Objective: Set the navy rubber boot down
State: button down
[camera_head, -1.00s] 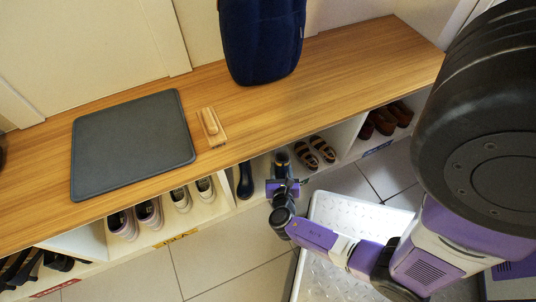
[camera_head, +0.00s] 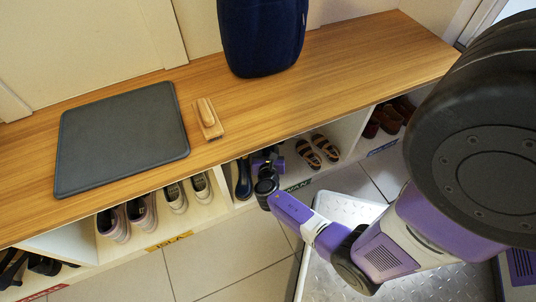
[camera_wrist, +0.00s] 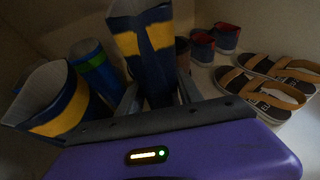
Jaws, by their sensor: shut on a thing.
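My gripper (camera_wrist: 160,98) is shut on a navy rubber boot (camera_wrist: 152,72) with a yellow band, its shaft rising upright between the fingers. In the head view my gripper (camera_head: 266,166) reaches into a cubby under the wooden bench, and the held boot is mostly hidden there. Another navy boot with a yellow band (camera_wrist: 72,112) leans at the left in the wrist view. A blue boot with a green band (camera_wrist: 95,68) stands behind it. The held boot's sole is hidden, so I cannot tell whether it touches the cubby floor.
Tan-strapped sandals (camera_wrist: 265,88) lie right of the held boot, with dark red-and-blue shoes (camera_wrist: 216,42) behind. The bench top (camera_head: 330,75) overhangs the cubby. It carries a grey mat (camera_head: 120,140), a wooden brush (camera_head: 207,117) and a navy bag (camera_head: 262,35). A metal tread plate (camera_head: 345,207) lies on the floor.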

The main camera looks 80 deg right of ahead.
aim_at(268, 153)
notch_tip(268, 153, down, 3)
jog(key=shift+r+b, duration=0.1)
jog(key=shift+b, duration=0.85)
jog(key=shift+w+d, duration=0.15)
jog(key=c, duration=0.8)
grip_release()
